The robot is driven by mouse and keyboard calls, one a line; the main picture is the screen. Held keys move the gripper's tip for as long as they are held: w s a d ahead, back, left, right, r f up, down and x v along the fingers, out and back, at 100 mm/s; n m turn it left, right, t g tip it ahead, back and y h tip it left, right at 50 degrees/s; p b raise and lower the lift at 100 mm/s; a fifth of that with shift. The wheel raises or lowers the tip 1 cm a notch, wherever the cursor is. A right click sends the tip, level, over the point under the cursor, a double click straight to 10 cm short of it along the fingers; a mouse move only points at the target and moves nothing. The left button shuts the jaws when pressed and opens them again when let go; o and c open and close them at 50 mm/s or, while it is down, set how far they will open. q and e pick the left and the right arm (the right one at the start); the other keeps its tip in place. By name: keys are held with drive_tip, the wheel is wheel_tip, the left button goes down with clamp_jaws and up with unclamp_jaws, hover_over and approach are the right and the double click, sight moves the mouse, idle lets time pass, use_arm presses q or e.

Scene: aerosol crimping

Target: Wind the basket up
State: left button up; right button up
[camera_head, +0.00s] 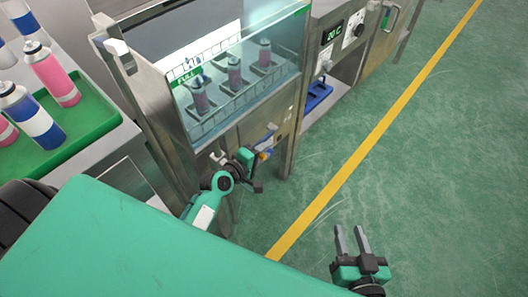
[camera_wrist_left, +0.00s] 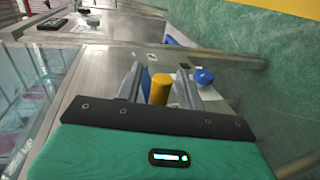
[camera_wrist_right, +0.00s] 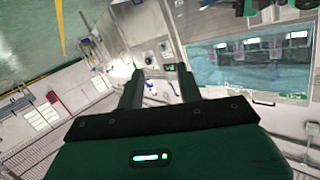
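The wire basket (camera_head: 238,102) sits inside the glass-fronted water tank (camera_head: 290,40) and carries pink-and-grey cans (camera_head: 234,75). In the left wrist view a yellow cylindrical grip (camera_wrist_left: 160,89) stands between the fingers of my left gripper (camera_wrist_left: 169,88), with a gap visible on its left side. In the head view my left gripper (camera_head: 262,163) is at the tank's front, below the glass, with its fingers spread; the grip is mostly hidden there. My right gripper (camera_head: 351,236) is open and empty above the green floor; it also shows in the right wrist view (camera_wrist_right: 160,78).
A blue knob (camera_wrist_left: 203,77) is close to the left gripper's right finger. A green tray (camera_head: 75,145) with pink and blue cans stands at the left. A panel reading 20 C (camera_head: 332,33) is right of the tank. The floor beyond the yellow line (camera_head: 365,148) is clear.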

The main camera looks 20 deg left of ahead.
use_arm(q)
clamp_jaws()
idle(0.4)
